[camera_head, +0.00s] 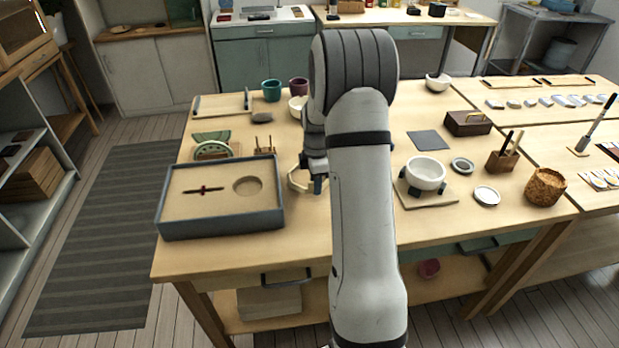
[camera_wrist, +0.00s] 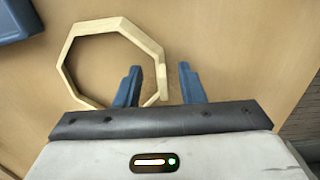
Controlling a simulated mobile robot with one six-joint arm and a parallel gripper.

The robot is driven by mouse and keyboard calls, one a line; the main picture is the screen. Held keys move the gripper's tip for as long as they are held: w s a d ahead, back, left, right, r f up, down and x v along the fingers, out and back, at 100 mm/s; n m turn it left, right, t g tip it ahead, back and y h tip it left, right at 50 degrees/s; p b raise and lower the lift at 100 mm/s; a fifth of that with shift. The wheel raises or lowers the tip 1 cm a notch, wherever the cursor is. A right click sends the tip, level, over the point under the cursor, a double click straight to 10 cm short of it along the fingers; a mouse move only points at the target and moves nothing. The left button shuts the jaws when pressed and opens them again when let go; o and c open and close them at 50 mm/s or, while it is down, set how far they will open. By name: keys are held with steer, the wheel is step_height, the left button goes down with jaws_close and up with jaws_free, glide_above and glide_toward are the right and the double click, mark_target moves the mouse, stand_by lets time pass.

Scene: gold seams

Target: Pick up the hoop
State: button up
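The hoop (camera_wrist: 98,26) is a pale wooden, many-sided ring lying on the wooden table. In the wrist view, the right part of its rim runs between the two blue fingers of my gripper (camera_wrist: 160,72), with a gap visible on each side. My gripper is open around that rim and not closed on it. In the head view, a small part of the hoop (camera_head: 294,184) shows left of my gripper (camera_head: 314,186), low at the tabletop; my arm hides the rest.
A grey-edged tray (camera_head: 220,226) with a round recess and a dark slim tool stands left of the hoop. A white bowl (camera_head: 426,172) on a stand is to the right. A small wooden stand (camera_head: 263,147) and a green-rimmed piece (camera_head: 212,150) are behind the tray.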

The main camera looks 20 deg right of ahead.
steer(key=shift+f, duration=0.5)
steer(key=shift+c, duration=0.2)
jaws_close()
